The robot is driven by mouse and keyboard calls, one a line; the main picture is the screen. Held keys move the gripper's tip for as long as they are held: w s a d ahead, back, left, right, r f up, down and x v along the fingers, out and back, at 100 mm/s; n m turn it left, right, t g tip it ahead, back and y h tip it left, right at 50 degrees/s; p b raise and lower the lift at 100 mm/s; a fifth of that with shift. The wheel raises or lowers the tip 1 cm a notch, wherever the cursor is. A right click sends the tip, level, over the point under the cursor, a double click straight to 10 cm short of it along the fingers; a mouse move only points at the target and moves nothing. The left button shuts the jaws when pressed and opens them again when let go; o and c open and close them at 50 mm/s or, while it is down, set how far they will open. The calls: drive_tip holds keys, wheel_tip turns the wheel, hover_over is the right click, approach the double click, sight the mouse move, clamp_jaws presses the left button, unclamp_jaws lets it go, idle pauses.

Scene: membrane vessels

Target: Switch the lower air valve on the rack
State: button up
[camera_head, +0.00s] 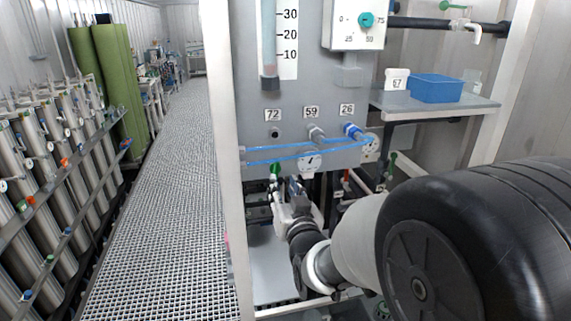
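The rack's grey panel (290,98) stands right of centre, with labels 72, 59 and 26 in a row. A small green handle (275,168) sits below the panel's lower edge, at the left; I cannot tell for sure that it is the lower air valve. A blue fitting (352,131) is under label 26 and a grey one (316,134) under label 59. My gripper (285,186) is just below and right of the green handle, small in view. Its fingers blend with the parts behind, so contact and opening are unclear.
Blue tubes (280,154) run across the panel just above my gripper. A white rack post (222,160) stands at left. A blue bin (435,89) sits on a shelf. The grated aisle (155,200) is clear.

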sight(277, 171)
drive_tip(key=x, duration=0.7)
drive_tip(key=shift+w, duration=0.15)
drive_tip(key=shift+c, duration=0.3)
clamp_jaws()
